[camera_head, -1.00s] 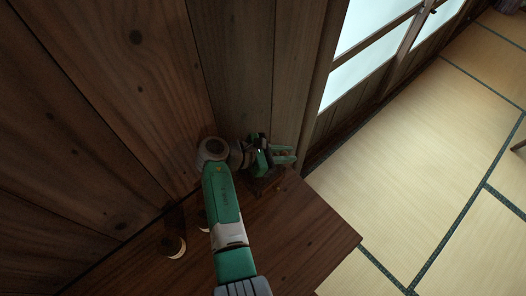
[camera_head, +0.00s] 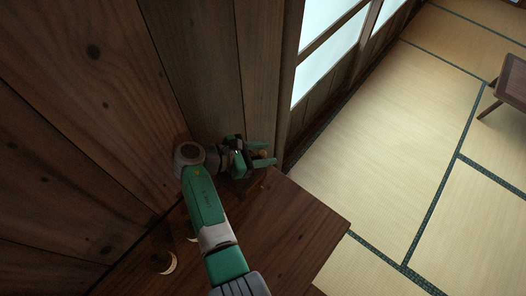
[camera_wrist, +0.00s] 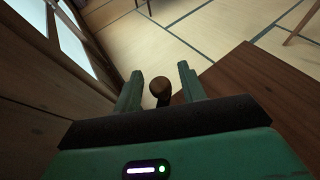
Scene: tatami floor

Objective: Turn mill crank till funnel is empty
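My gripper (camera_head: 264,154) is at the far end of the wooden counter, beside the plank wall. A small brown rounded knob (camera_wrist: 160,87), which looks like the mill crank's handle, stands between the two green fingers of my gripper (camera_wrist: 160,84) in the wrist view. A narrow gap shows on each side of it, so the fingers are open around it. The knob also shows between the fingers in the head view (camera_head: 263,153). The mill's body is mostly hidden behind my arm and gripper. I cannot make out the funnel or what is in it.
The wooden counter (camera_head: 290,225) is bare on its right side. Two round, pale-edged items (camera_head: 168,264) sit in shadow at left, partly hidden. The plank wall (camera_head: 90,110) is close at left. Tatami floor (camera_head: 390,130) lies open beyond, with a low table (camera_head: 514,80) at far right.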

